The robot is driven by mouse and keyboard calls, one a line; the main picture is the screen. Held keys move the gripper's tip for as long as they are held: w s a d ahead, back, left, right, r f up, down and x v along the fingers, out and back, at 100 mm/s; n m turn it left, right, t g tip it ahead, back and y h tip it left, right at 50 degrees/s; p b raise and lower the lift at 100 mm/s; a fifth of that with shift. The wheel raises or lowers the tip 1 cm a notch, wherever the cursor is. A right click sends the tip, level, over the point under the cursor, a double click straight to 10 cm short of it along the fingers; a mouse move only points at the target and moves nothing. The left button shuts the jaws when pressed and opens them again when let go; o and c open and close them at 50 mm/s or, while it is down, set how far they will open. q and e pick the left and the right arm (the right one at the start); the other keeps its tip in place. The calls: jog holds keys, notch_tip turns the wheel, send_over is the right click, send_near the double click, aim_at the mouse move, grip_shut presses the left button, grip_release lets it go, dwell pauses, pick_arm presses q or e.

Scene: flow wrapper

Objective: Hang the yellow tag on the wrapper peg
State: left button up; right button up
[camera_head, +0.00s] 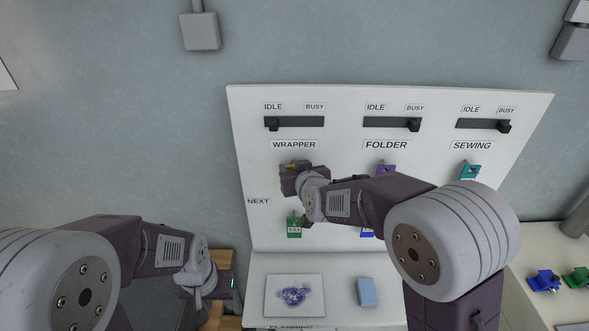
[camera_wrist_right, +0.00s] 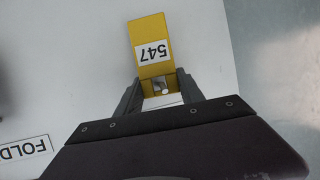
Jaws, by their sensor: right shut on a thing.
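My right gripper (camera_head: 291,178) is at the board just under the WRAPPER label. In the right wrist view its two fingers (camera_wrist_right: 161,92) are shut on the end of a yellow tag (camera_wrist_right: 152,25) with a white label reading 547. A small pale, shiny piece shows in the tag's end between the fingers; I cannot tell whether the wrapper peg passes through it. In the head view only a sliver of the yellow tag (camera_head: 291,165) shows, and the gripper hides the peg. My left gripper (camera_head: 218,284) is low at the left, its jaws unclear.
The white board (camera_head: 340,235) carries a purple tag (camera_head: 386,169) under FOLDER, a teal tag (camera_head: 470,171) under SEWING and a green tag (camera_head: 294,230) in the NEXT row. A blue tag there is partly behind my right arm. Blue and green tags (camera_head: 543,281) lie at right.

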jog(key=o, duration=1.4)
jog(key=shift+a, duration=0.1)
jog(key=shift+s+a, duration=0.1)
jog(key=shift+a, duration=0.05)
jog(key=shift+d, duration=0.2)
jog(key=shift+a, duration=0.1)
jog(key=shift+r, duration=0.1)
